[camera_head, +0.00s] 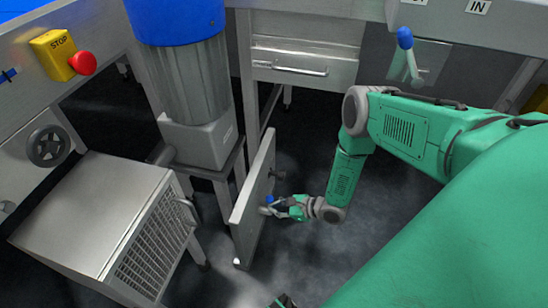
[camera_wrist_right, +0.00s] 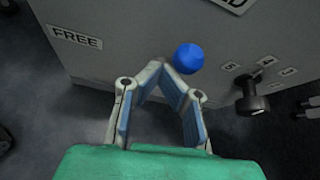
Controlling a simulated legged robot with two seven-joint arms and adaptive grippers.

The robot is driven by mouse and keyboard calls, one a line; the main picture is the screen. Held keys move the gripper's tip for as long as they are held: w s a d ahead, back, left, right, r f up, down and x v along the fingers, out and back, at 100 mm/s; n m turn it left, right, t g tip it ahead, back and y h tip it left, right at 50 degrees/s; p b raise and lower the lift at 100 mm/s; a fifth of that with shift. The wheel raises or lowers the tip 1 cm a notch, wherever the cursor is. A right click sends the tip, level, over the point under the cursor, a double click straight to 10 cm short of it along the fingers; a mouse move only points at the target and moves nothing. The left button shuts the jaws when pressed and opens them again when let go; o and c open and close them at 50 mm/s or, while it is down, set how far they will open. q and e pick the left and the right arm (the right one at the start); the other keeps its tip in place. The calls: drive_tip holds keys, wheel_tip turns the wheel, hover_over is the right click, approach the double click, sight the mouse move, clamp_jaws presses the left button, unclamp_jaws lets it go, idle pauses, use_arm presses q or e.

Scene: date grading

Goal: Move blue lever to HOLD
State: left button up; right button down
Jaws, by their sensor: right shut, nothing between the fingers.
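The blue lever's round knob (camera_wrist_right: 188,57) shows against a grey panel in the right wrist view, just right of my fingertips. A FREE label (camera_wrist_right: 75,37) is on the panel to the left. Another label (camera_wrist_right: 232,3), cut off at the top and ending in D, is to the upper right. My right gripper (camera_wrist_right: 164,70) is shut and empty, its tips close beside the knob; I cannot tell if they touch. In the head view my right gripper (camera_head: 278,209) is at the upright grey panel (camera_head: 252,200), by the small blue knob (camera_head: 270,199).
A black knob (camera_wrist_right: 252,98) with a numbered scale sticks out right of the lever. Another blue-tipped lever (camera_head: 405,38) is at upper right. A grey cabinet (camera_head: 95,210), a blue-topped motor (camera_head: 185,75) and a red stop button (camera_head: 83,63) are left. Dark floor is open right of the panel.

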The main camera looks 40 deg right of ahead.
drive_tip(key=shift+w+d+r, duration=0.3)
drive_tip(key=shift+w+d, duration=0.1)
drive_tip(key=shift+w, duration=0.15)
drive_tip(key=s+d, duration=0.6)
drive_tip(key=s, duration=0.6)
drive_tip(key=shift+d, duration=0.2)
drive_tip(key=shift+f, duration=0.1)
